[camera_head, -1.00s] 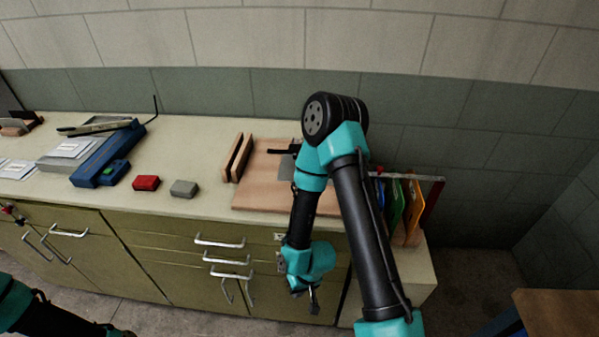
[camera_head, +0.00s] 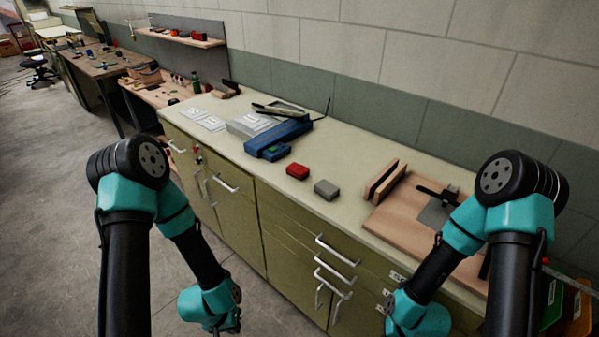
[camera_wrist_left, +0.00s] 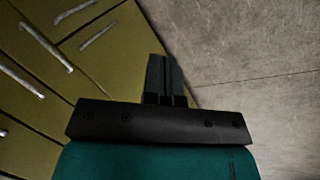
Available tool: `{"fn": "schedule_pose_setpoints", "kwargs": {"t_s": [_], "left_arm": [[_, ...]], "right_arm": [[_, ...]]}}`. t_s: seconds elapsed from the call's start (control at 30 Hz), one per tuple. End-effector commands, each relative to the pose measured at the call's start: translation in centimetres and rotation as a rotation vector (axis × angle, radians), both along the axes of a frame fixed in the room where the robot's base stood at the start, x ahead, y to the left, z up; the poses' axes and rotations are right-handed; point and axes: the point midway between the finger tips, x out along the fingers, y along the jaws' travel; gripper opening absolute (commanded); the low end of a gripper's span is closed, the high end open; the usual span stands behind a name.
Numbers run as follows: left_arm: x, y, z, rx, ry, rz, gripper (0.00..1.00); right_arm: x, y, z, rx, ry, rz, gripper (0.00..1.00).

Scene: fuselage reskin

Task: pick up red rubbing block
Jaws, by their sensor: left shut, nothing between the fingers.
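The red rubbing block (camera_head: 297,171) lies on the cream worktop, between the blue tool and a grey block (camera_head: 326,189). My left gripper (camera_head: 237,326) hangs low in front of the green cabinet, well below and apart from the block. In the left wrist view its fingers (camera_wrist_left: 163,75) are together with nothing between them, over the floor beside the drawer fronts. My right arm reaches in front of the worktop at the right. Its wrist shows low by the drawers, but its fingers are not clear at the bottom edge.
A blue tool (camera_head: 280,138) and a grey box (camera_head: 250,124) lie left of the red block. A wooden board (camera_head: 400,209) with upright wooden strips is to the right. Drawer handles (camera_head: 337,251) stick out of the cabinet front. The worktop's front strip is clear.

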Motion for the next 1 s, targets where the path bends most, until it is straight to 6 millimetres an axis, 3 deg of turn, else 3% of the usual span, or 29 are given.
{"fn": "schedule_pose_setpoints", "kwargs": {"t_s": [0.37,1.0], "left_arm": [[0.0,0.0,0.0,0.0,0.0,0.0,0.01],[0.0,0.0,0.0,0.0,0.0,0.0,0.62]], "right_arm": [[0.0,0.0,0.0,0.0,0.0,0.0,0.0],[0.0,0.0,0.0,0.0,0.0,0.0,0.0]]}}
